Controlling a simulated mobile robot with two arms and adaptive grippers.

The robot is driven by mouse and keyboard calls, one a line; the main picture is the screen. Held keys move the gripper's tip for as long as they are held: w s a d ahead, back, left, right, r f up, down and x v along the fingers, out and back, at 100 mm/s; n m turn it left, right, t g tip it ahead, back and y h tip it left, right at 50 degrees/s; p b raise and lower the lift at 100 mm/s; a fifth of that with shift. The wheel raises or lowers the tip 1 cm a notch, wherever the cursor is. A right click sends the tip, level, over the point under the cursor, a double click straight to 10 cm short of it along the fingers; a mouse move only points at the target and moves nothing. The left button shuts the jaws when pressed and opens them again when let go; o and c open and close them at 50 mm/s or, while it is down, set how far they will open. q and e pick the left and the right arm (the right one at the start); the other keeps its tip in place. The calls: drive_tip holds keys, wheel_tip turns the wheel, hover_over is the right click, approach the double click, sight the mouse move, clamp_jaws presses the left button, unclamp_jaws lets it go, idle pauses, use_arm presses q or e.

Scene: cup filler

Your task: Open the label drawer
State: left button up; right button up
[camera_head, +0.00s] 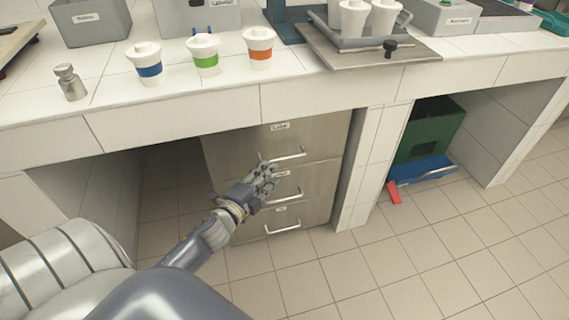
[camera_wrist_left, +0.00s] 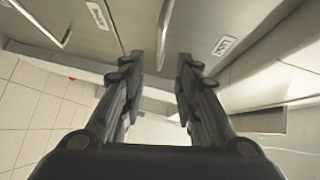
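A metal cabinet with three stacked drawers stands under the counter. The top drawer (camera_head: 312,130) looks closed, with a small label (camera_head: 280,126) too blurred to read surely and a bar handle (camera_head: 290,156). My left gripper (camera_head: 268,170) is in front of the cabinet, at the left part of the top handle. In the left wrist view, my left gripper (camera_wrist_left: 160,62) is open, its two fingers apart. A bar handle (camera_wrist_left: 165,30) extends between the fingertips; contact cannot be told. My right gripper is not in view.
The middle drawer handle (camera_head: 286,197) and bottom drawer handle (camera_head: 283,228) sit below. The counter (camera_head: 215,110) overhangs the cabinet. A tiled pillar (camera_head: 368,165) stands right of it. A green crate (camera_head: 432,130) is further right. The floor (camera_head: 400,265) in front is clear.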

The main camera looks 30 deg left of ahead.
sight(282, 160)
use_arm(q)
drive_tip(key=w, duration=0.4)
drive_tip(key=w+f+b, duration=0.1)
drive_tip(key=w, duration=0.1)
drive_tip(key=shift+w+a, duration=0.25)
drive_tip(key=shift+w, duration=0.1)
drive_tip(key=shift+w+f, duration=0.1)
drive_tip(key=shift+w, duration=0.55)
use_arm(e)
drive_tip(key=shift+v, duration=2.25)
use_arm(q)
clamp_jaws()
